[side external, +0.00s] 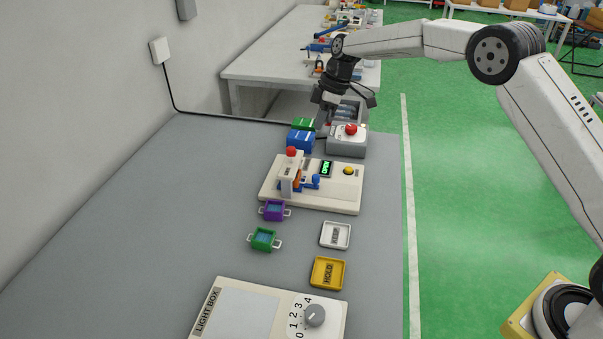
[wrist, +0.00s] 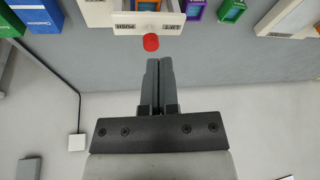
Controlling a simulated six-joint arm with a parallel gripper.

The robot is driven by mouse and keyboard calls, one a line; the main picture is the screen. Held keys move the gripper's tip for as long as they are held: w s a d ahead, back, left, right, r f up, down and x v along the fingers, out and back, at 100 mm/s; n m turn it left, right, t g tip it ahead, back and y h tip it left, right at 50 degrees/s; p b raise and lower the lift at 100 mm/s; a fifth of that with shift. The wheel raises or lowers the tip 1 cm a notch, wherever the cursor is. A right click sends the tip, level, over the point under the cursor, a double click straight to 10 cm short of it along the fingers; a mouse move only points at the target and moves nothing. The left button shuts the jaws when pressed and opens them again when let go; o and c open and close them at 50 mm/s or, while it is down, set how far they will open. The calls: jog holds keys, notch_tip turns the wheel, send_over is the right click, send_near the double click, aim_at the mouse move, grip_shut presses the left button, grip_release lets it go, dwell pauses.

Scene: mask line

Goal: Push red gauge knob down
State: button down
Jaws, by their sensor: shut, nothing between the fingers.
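The red gauge knob (side external: 291,151) is a small round ball on top of the upright post of the cream gauge panel (side external: 335,196). In the wrist view the red knob (wrist: 151,42) shows just beyond the fingertips, on a cream part with small labels beside it. My gripper (side external: 321,128) is above the far part of the bench, behind the gauge panel in the side view. The wrist view shows my gripper (wrist: 158,62) with its fingers together and nothing between them. The fingers look apart from the knob, but their height above it is unclear.
Blue (side external: 301,141) and green (side external: 303,124) bins and a grey box with a red button (side external: 351,130) stand behind the panel. Purple (side external: 273,210) and green (side external: 264,239) handled holders, white (side external: 336,235) and yellow (side external: 328,272) trays and a light box (side external: 240,310) lie in front. The bench's left is clear.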

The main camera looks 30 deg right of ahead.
aim_at(291, 148)
jog(key=shift+w+a+f+n+g+y, duration=0.1)
jog(key=shift+w+a+n+y, duration=0.15)
jog(key=shift+w+n, duration=0.5)
jog(key=shift+w+a+f+n+g+y, duration=0.1)
jog(key=shift+w+a+n+y, duration=0.15)
jog(key=shift+w+n, duration=0.5)
jog(key=shift+w+a+f+n+g+y, duration=0.1)
jog(key=shift+w+a+n+y, duration=0.15)
jog(key=shift+w+n, duration=0.5)
jog(key=shift+s, duration=0.2)
jog(key=shift+f, duration=0.1)
jog(key=shift+x, duration=3.45)
